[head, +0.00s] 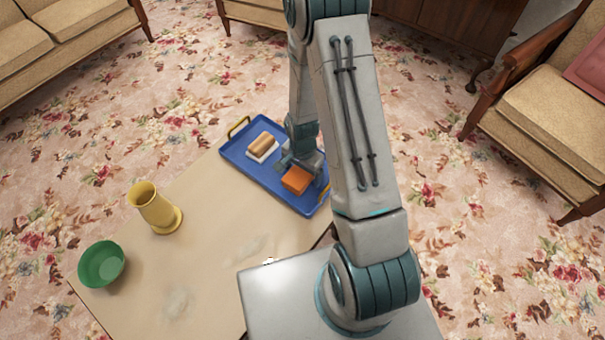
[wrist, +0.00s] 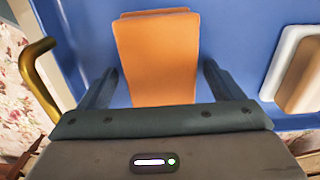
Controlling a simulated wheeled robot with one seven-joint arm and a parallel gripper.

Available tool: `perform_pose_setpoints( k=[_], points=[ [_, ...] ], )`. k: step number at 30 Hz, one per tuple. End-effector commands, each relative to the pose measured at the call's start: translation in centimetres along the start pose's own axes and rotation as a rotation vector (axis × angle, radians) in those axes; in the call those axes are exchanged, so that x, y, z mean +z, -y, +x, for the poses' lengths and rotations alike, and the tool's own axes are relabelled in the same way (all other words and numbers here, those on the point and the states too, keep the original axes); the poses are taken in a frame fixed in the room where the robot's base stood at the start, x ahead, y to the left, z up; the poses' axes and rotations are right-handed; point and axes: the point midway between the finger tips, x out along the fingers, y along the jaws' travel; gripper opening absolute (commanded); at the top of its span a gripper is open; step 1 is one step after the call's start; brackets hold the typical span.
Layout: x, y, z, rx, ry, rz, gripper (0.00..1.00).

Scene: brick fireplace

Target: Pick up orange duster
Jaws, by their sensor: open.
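The orange duster (head: 296,180) is a small block lying on the blue tray (head: 278,195), towards the tray's near right end. It also shows in the wrist view (wrist: 157,60), where its near end lies between my two fingers. My gripper (wrist: 158,88) is open, with one finger on each side of the duster. A gap shows between each finger and the duster's side. In the head view my gripper (head: 300,162) is low over the tray, directly behind the duster, and my arm hides part of the tray's right side.
A tan block on a white base (head: 262,147) lies on the tray's left part. The tray has yellow handles (head: 238,127). A yellow vase (head: 155,208) and a green bowl (head: 102,264) stand on the table (head: 190,255). Whitish smudges mark the tabletop. Armchairs stand around on floral carpet.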

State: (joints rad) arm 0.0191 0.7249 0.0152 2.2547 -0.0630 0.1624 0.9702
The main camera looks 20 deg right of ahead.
Motion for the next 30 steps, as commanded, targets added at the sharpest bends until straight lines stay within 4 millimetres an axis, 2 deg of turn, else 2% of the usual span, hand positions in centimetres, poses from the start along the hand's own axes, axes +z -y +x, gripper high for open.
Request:
perform_pose_setpoints(
  k=[2, 6, 7, 20, 23, 28, 30],
  points=[
    [0.0, 0.0, 0.0, 0.0, 0.0, 0.0, 0.84],
    [0.0, 0.0, 0.0, 0.0, 0.0, 0.0, 0.46],
    [0.0, 0.0, 0.0, 0.0, 0.0, 0.0, 0.39],
    [0.0, 0.0, -0.7, -0.001, -0.001, 0.0, 0.39],
    [-0.1, 0.1, -1.7, -0.003, -0.002, 0.001, 0.39],
    [-0.1, 0.1, -4.7, -0.004, -0.003, 0.0, 0.39],
    [-1.4, -1.3, -5.4, -0.002, -0.002, 0.009, 0.39]
  ],
)
